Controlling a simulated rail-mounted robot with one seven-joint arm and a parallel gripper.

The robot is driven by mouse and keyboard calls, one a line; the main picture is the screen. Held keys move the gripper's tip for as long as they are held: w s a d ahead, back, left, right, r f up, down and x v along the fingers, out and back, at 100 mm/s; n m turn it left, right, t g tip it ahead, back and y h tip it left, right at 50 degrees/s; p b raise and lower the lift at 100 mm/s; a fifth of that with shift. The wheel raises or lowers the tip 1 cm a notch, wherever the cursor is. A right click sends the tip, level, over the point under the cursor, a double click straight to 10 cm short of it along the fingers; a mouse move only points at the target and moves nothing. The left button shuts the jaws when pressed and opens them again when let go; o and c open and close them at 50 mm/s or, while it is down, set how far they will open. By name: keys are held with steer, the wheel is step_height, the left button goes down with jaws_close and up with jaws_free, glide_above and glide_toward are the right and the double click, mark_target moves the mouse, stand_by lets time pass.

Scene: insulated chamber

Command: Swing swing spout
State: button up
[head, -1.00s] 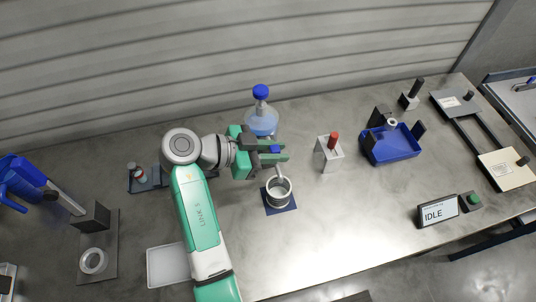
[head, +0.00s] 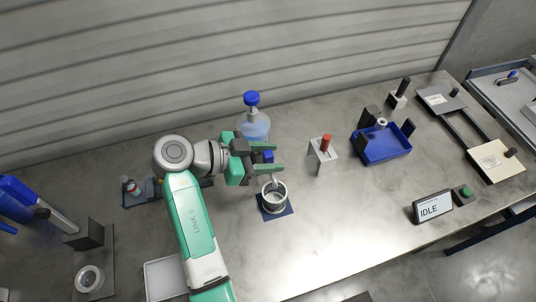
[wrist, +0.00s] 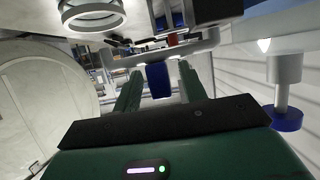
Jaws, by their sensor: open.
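The spout (head: 274,181) is a pale tube that ends over a metal cup (head: 264,201) standing on a dark blue mat (head: 286,211). A blue handle (head: 268,156) belongs to the spout. My gripper (head: 271,157) is open, with one green finger on each side of the handle. In the wrist view my gripper (wrist: 160,68) shows the blue handle (wrist: 158,80) between its fingers, beneath a pale bar of the spout (wrist: 165,55). I cannot tell whether a finger touches the handle. The spout's far end is hidden behind my gripper.
A clear bottle with a blue cap (head: 251,98) stands close behind my gripper. To the right are a grey block with a red knob (head: 325,142), a blue tray (head: 387,158) and an IDLE display (head: 432,208).

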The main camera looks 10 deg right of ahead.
steer(key=p+v, duration=0.1)
steer(key=v, duration=0.6)
steer(key=shift+a+r, duration=0.2)
steer(key=shift+a, duration=0.15)
